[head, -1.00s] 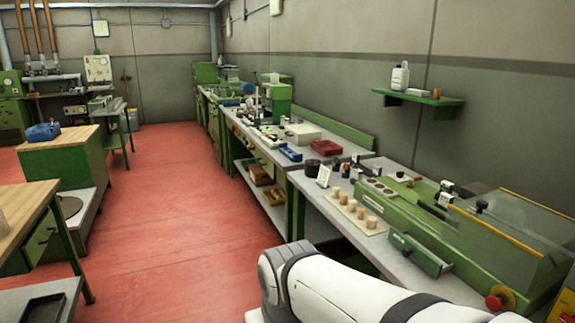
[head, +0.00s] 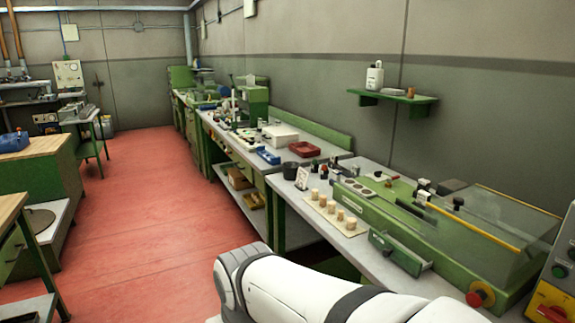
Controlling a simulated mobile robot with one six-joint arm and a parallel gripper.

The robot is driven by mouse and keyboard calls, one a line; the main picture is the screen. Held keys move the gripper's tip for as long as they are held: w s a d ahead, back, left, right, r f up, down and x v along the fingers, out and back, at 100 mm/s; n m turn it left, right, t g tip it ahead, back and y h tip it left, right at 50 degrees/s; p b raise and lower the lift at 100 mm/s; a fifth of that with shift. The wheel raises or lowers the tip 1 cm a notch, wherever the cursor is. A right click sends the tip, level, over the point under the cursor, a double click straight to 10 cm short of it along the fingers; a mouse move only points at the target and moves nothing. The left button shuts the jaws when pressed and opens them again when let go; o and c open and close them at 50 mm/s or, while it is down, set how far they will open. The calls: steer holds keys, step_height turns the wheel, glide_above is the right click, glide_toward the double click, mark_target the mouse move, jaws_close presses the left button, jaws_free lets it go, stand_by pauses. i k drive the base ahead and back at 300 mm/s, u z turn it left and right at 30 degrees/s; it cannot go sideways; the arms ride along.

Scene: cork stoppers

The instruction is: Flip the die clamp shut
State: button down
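A long green machine (head: 440,245) with a clear hinged cover (head: 500,215) stands on the bench at the right. Small black and white fittings (head: 423,190) sit on top of it, left of the cover. I cannot tell which of them is the die clamp, or whether it is open or shut. My gripper is out of view; only a white link of my arm shows at the bottom, in front of the bench.
Several corks stand on a pale board (head: 347,230) left of the machine. A green drawer (head: 400,252) juts from the machine's front. A red knob (head: 480,295) and a control box (head: 552,295) are at the lower right. The red floor (head: 150,220) at left is open.

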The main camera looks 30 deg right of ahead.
mark_target(389, 180)
steer(key=u, duration=0.05)
steer(key=i, duration=2.65)
steer(key=z, duration=3.1)
steer(key=i, duration=1)
steer(key=z, duration=0.1)
